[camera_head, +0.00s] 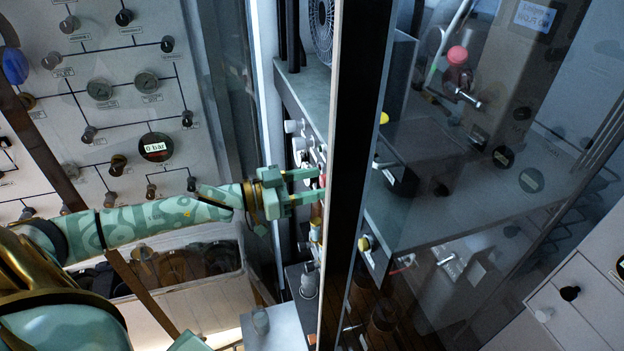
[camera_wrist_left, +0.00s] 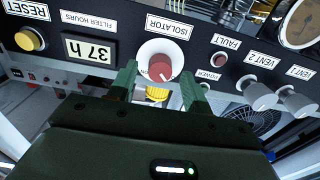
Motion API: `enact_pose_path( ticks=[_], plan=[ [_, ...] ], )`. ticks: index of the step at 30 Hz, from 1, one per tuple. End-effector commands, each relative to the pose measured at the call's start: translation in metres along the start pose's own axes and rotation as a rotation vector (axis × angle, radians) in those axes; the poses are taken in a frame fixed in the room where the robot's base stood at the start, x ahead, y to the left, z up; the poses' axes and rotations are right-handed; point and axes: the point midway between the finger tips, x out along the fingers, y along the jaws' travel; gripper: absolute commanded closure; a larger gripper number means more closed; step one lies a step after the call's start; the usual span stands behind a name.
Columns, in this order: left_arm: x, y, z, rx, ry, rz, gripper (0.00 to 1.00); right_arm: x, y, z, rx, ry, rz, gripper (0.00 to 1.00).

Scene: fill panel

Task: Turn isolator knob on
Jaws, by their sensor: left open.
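The panel's dark frame hides most of the knob there. My right gripper is not seen.
In the left wrist view a yellow reset button (camera_wrist_left: 29,39), a filter hours display (camera_wrist_left: 90,49), a small fault light (camera_wrist_left: 218,60) and grey vent knobs (camera_wrist_left: 256,92) flank the knob. A yellow part (camera_wrist_left: 157,94) lies behind the fingers. A dark upright post (camera_head: 352,170) stands close right of the gripper.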

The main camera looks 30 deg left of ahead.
Motion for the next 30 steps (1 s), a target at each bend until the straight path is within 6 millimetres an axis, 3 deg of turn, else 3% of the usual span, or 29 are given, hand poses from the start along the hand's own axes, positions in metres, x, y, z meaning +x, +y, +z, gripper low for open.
enact_pose_path(
  ticks=[5, 14, 19, 30],
  plan=[
    [0.0133, 0.0000, -0.0011, 0.001, 0.001, 0.000, 0.50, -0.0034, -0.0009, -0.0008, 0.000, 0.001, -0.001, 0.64],
    [0.0149, -0.0001, 0.0000, 0.001, -0.001, 0.000, 0.50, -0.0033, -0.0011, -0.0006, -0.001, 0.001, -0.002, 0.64],
    [0.0148, 0.0000, -0.0001, 0.001, -0.001, 0.000, 0.95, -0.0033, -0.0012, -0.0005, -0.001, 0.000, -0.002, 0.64],
    [0.0147, 0.0000, -0.0004, 0.043, 0.000, 0.000, 0.95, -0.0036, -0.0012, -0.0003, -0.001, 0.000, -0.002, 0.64]
  ],
)
